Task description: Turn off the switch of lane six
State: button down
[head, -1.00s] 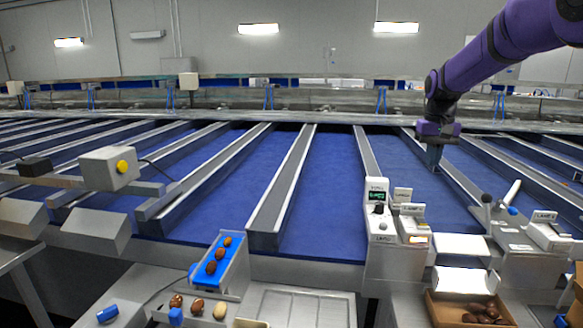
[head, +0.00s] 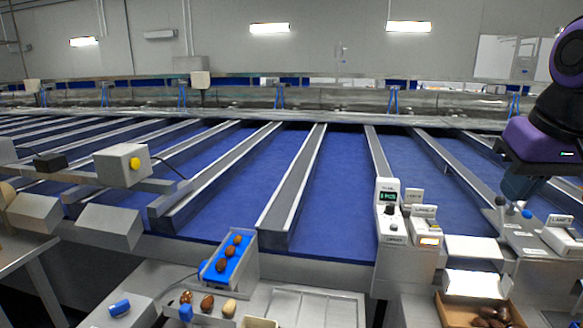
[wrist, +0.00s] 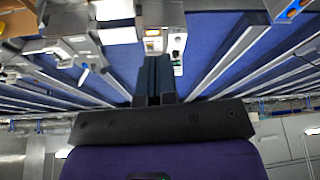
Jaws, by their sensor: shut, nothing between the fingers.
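My gripper (head: 516,192) is shut and empty at the right of the head view, above the right-hand control housing. Its dark fingers also show in the wrist view (wrist: 153,82), where the scene appears upside down. A white labelled lane box (head: 424,212) with a lit orange window stands left of my gripper; it also shows in the wrist view (wrist: 153,42). A second white lane box (head: 562,235) stands to the right, below my arm. Their lane numbers are too small to read surely.
A white control unit (head: 387,205) with a green display and black knob adjoins the left lane box. A cardboard box (head: 455,313) holds dates at front right. A blue tray (head: 215,272) with dates stands front centre. Blue lanes with grey dividers (head: 292,190) run behind.

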jog(key=s+f+t, duration=0.1)
jog(key=s+f, duration=0.2)
jog(key=s, duration=0.4)
jog(key=m+g, duration=0.2)
jog(key=g, duration=0.1)
send_over(435, 225)
notch_tip(435, 225, down, 7)
jog(key=shift+h, duration=0.3)
jog(key=f, duration=0.7)
jog(key=w+f, duration=0.1)
jog(key=f, duration=0.3)
jog(key=shift+d+f, duration=0.15)
jog(key=shift+f, duration=0.9)
jog(key=shift+s+f, duration=0.65)
jog(key=shift+f, duration=0.15)
